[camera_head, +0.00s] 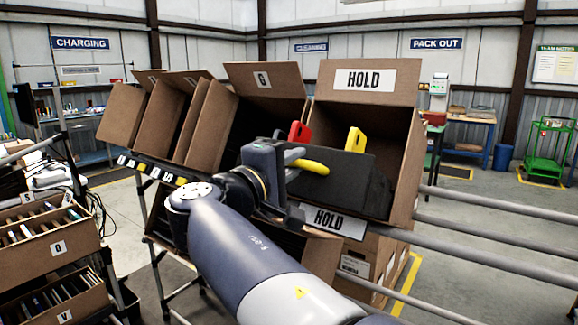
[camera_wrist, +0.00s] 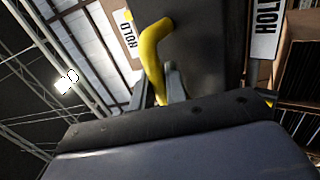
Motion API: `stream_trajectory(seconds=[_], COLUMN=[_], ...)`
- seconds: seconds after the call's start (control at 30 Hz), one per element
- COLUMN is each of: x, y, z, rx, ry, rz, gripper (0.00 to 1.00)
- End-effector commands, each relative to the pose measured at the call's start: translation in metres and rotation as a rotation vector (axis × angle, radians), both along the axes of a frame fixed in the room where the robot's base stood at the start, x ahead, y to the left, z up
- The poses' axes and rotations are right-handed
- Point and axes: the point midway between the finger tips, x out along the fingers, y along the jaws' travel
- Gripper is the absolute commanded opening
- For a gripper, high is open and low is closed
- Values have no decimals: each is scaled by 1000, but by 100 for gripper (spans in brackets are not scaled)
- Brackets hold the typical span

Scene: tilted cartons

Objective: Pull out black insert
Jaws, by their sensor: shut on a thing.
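The black insert (camera_head: 350,172) sits in the open brown carton (camera_head: 402,150) marked HOLD, with its front part at the carton mouth. A yellow handle (camera_head: 313,166) sticks out from its front. My gripper (camera_head: 294,160) is shut on this handle. In the wrist view the bent yellow handle (camera_wrist: 151,50) runs down between my two fingers (camera_wrist: 160,88), and the dark insert face (camera_wrist: 205,45) stands behind it. The insert's rear is hidden inside the carton, and my wrist hides part of its front.
A red handle (camera_head: 299,131) and a yellow handle (camera_head: 355,140) stand up behind the gripper. Carton G (camera_head: 268,80) and other tilted cartons stand to the left. Metal rails (camera_head: 490,203) run to the right. Part bins (camera_head: 55,250) stand at the lower left.

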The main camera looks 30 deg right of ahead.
Motion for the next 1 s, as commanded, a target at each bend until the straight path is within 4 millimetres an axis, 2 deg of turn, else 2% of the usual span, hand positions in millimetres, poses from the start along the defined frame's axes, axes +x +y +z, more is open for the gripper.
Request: stream_trajectory(seconds=[0.5,0.53,0.57,0.83,1.0], x=[-1,-1,-1,-1,-4], y=[2,2,2,3,13], z=[2,2,2,2,1], rx=[1,1,1,0,0], ry=[0,0,0,0,0], rz=[0,0,0,0,4], gripper=[0,16,18,19,19])
